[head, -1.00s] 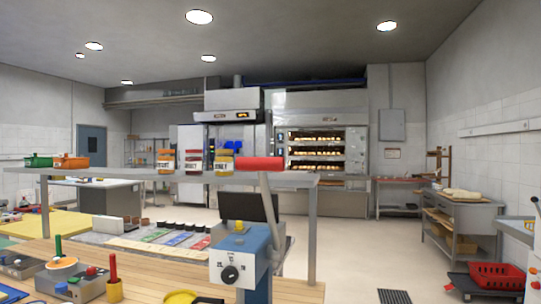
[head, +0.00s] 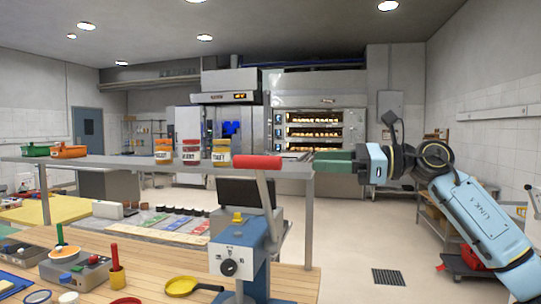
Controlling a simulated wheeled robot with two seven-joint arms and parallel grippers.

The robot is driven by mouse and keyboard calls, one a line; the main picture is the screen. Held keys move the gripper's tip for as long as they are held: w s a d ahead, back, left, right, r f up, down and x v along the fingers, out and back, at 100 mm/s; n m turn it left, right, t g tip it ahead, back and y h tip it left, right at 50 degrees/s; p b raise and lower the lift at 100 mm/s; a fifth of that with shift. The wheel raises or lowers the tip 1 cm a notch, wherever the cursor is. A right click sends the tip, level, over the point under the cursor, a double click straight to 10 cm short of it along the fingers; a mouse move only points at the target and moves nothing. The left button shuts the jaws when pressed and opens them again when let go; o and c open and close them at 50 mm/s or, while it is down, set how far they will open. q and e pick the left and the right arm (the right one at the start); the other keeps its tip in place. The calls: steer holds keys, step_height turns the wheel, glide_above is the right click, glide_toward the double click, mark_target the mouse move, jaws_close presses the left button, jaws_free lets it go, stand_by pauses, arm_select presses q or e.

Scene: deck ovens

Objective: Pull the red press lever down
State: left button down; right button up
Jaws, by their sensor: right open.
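The press lever has a red grip (head: 257,162) at the top of a grey arm (head: 265,205) that rises from a blue press body (head: 240,258) on the wooden bench. The lever stands up, and its grip is level with the grey shelf. My right gripper (head: 325,161) reaches in from the right with its dark green fingers pointing left towards the red grip. A gap shows between the fingertips and the grip, so it holds nothing. The gap between the two fingers is hard to see from here. My left gripper is out of view.
A grey shelf (head: 120,164) with several jars (head: 191,152) and green and orange bins runs behind the press. Open floor lies right of the bench.

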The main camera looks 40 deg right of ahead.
mark_target(270, 159)
steer(key=p+x, duration=0.5)
steer(key=x, duration=0.6)
steer(key=shift+w+r, duration=0.1)
steer(key=shift+r, duration=0.05)
steer(key=shift+w+a+p, duration=0.3)
steer(key=shift+a, duration=0.05)
steer(key=shift+f, duration=0.2)
jaws_close()
